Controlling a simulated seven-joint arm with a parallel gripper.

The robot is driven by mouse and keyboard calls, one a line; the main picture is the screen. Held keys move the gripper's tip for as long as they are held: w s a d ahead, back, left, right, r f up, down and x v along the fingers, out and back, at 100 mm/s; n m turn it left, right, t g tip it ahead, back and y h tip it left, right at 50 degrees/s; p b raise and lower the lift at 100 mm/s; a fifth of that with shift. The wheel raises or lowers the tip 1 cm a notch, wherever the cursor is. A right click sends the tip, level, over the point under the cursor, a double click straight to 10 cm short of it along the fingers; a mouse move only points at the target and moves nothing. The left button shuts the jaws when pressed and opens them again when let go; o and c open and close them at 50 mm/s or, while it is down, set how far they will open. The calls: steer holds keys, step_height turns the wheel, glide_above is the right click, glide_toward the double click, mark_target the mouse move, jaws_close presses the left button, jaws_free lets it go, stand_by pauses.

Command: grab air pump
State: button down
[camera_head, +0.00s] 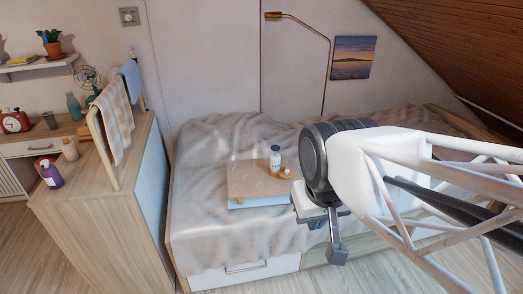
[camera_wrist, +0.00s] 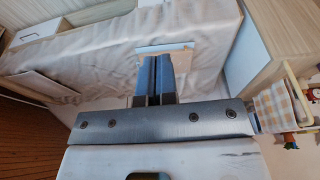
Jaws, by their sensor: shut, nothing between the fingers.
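I cannot make out anything that is clearly an air pump in either view. My gripper (camera_head: 337,255) is shut and empty, pointing down above the front part of the bed, right of a board. In the wrist view its two blue-grey fingers (camera_wrist: 154,72) are together. The wooden-topped board (camera_head: 258,180) lies on the bed, and its edge shows past the fingertips in the wrist view (camera_wrist: 180,46). My arm hides the bed's right part.
The bed (camera_head: 205,200) has a rumpled beige cover and a front drawer (camera_head: 246,272). A wooden cabinet (camera_head: 100,205) on the left carries a purple bottle (camera_head: 51,174) and a towel rack (camera_head: 105,150). A brass lamp (camera_head: 328,70) stands behind. Floor is clear in front.

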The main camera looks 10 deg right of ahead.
steer(key=shift+c, duration=0.9)
jaws_free()
steer(key=m+t+h, duration=0.2)
steer(key=m+t, duration=0.1)
steer(key=t, duration=0.6)
glide_above(276, 160)
steer(key=s+a, duration=0.4)
steer(key=s, duration=0.4)
step_height(276, 160, down, 30)
steer(key=f, duration=0.1)
steer(key=shift+t+h, duration=0.7)
steer(key=shift+h, duration=0.1)
steer(key=w+d+f, duration=0.1)
steer(key=f, duration=0.1)
steer(key=w+f, duration=0.1)
steer(key=f, duration=0.2)
steer(key=w+d+f, duration=0.1)
steer(key=w+f, duration=0.1)
steer(key=f, duration=0.1)
steer(key=shift+d+f, duration=0.25)
steer(key=shift+d, duration=0.05)
